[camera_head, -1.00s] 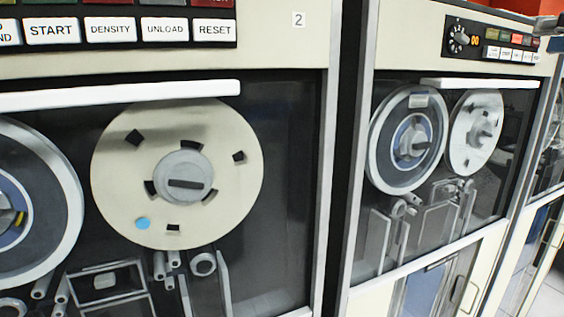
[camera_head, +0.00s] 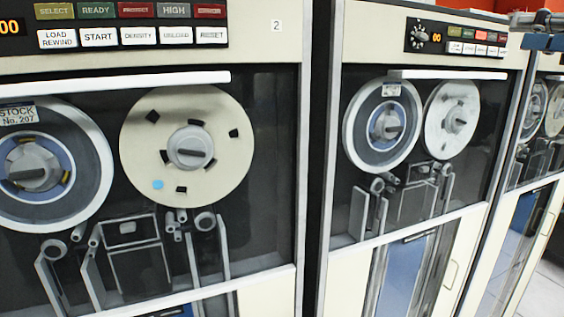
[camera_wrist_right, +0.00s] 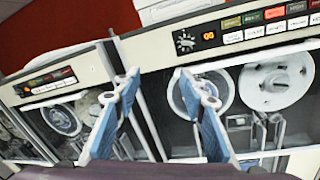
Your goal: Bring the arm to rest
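My right gripper (camera_head: 546,43) shows only in part at the top right edge of the head view, as blue and grey pieces in front of the tape cabinets. In the right wrist view the right gripper (camera_wrist_right: 158,85) has its two blue-padded fingers spread apart. Nothing is between them, and tape cabinets show beyond. My left gripper is in neither view.
A tape cabinet with a cream reel (camera_head: 222,150) and a grey-rimmed reel (camera_head: 88,160) fills the left of the head view. A second cabinet (camera_head: 400,65) stands to its right, with another beyond. Pale floor (camera_head: 545,292) shows at the lower right.

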